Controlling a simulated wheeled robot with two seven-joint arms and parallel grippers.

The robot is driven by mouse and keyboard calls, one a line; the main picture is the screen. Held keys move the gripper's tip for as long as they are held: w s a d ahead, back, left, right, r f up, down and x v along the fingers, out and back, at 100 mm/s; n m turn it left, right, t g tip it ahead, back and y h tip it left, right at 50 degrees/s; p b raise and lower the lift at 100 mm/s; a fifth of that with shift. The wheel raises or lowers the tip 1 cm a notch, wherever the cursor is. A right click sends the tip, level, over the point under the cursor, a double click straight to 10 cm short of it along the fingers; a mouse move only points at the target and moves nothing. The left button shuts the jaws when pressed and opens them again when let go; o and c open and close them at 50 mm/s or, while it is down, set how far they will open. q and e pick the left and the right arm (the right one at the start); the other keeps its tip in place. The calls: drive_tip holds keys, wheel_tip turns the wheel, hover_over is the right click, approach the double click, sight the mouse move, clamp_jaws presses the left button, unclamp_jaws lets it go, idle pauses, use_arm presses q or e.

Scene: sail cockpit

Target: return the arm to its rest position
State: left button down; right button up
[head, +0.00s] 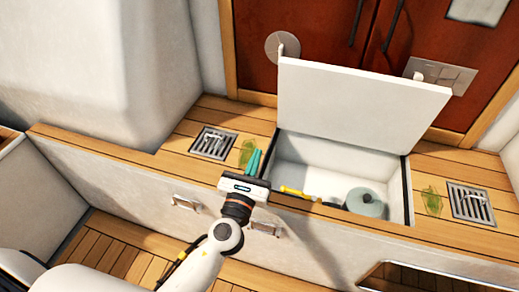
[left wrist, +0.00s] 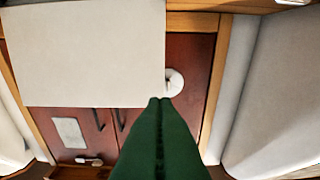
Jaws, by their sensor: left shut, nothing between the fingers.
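My left gripper (head: 253,163) has green fingers and is shut with nothing between them. In the head view it is over the wooden bench top, just left of the open locker. Its white arm comes up from the bottom of the picture. The left wrist view shows the closed green fingers (left wrist: 158,125) pointing toward the raised lid and the red doors. My right gripper is not in view.
The locker's white lid (head: 360,105) stands open, also in the left wrist view (left wrist: 85,55). Inside are a yellow-handled tool (head: 292,191) and a grey-green round object (head: 365,202). Metal grates (head: 213,142) (head: 470,203) flank it. Red doors (head: 420,45) stand behind.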

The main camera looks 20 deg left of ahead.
use_arm(q)
drive_tip(key=s+f+b, duration=0.1)
drive_tip(key=s, duration=0.7)
drive_tip(key=shift+s+f+b, duration=0.15)
drive_tip(key=shift+b, duration=0.2)
